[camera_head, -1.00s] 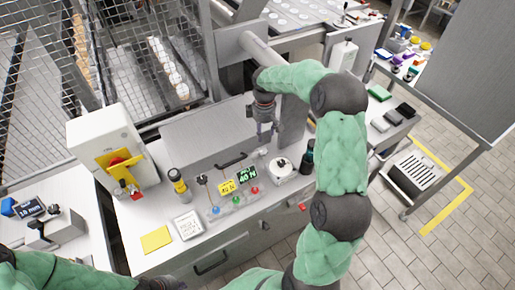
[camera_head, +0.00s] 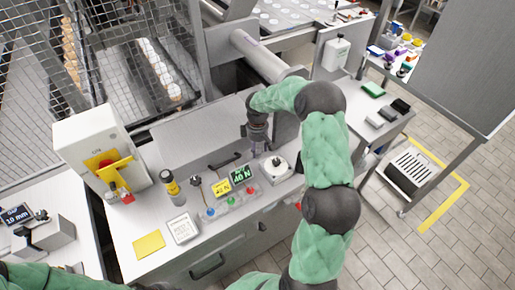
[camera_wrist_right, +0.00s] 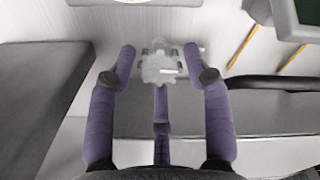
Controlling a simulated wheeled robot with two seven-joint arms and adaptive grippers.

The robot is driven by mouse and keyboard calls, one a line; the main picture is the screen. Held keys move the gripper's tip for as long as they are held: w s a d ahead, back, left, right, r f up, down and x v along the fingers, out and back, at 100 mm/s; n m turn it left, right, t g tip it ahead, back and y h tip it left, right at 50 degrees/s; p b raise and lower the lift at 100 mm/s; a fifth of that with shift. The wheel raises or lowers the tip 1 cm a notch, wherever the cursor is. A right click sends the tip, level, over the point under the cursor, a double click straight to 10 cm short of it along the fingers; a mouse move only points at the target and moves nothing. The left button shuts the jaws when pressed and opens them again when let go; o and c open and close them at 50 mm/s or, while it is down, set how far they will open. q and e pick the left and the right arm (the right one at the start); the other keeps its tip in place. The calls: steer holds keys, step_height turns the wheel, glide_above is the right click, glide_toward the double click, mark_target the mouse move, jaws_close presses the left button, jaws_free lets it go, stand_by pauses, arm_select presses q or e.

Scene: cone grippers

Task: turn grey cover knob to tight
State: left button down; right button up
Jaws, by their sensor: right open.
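The grey cover knob (camera_wrist_right: 158,70), a pale grey lobed piece, shows in the right wrist view on a light panel, between and ahead of the far fingertips. My right gripper (camera_wrist_right: 159,54) has its purple fingers spread around the line to the knob, with nothing between them. Whether any finger touches the knob I cannot tell. In the head view my right gripper (camera_head: 257,152) points down over the bench by the grey cover's right end, and hides the knob there. Only part of my left arm shows at the bottom left; its gripper is out of view.
A white round dial (camera_head: 276,172) stands close right of the right gripper. A black handle (camera_head: 224,161) is left.

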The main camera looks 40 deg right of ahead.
steer(key=shift+c, duration=0.3)
steer(key=c, duration=0.8)
steer(key=shift+m, duration=0.3)
steer(key=m, duration=0.3)
steer(key=shift+m+p, duration=0.3)
steer(key=shift+m, duration=0.1)
steer(key=m, duration=1.3)
steer(key=shift+m, duration=0.4)
